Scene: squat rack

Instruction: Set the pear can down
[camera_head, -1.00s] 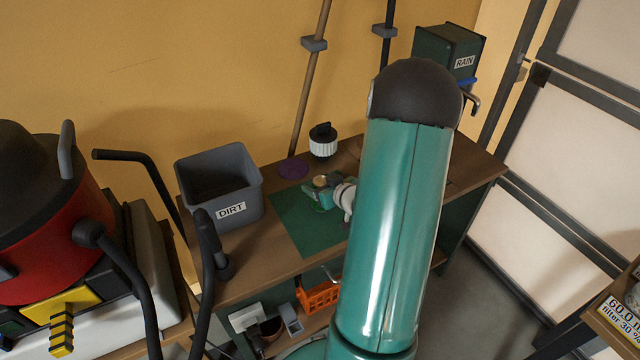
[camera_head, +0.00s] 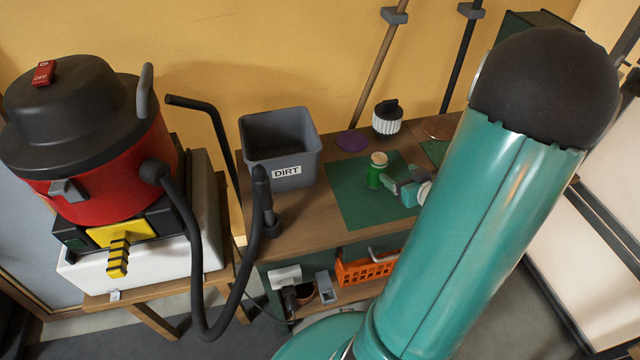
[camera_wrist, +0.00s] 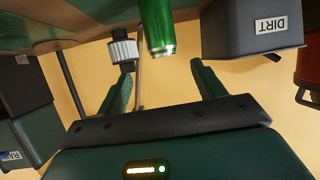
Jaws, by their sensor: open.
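The pear can (camera_head: 376,172) is green with a pale lid and stands upright on the green mat (camera_head: 350,205) on the wooden workbench. In the wrist view, which is upside down, the can (camera_wrist: 156,25) shows just beyond and between the fingertips. My gripper (camera_head: 388,183) is open and empty, just to the right of the can and apart from it. Both fingers also show in the wrist view (camera_wrist: 162,66), with a gap between them. No label on the can is readable.
A grey DIRT bin (camera_head: 281,150) stands left of the mat. A purple disc (camera_head: 352,141) and a ribbed white filter with a black top (camera_head: 387,118) are behind the can. A red vacuum (camera_head: 85,140) stands far left. An orange basket (camera_head: 365,270) is below the benchtop.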

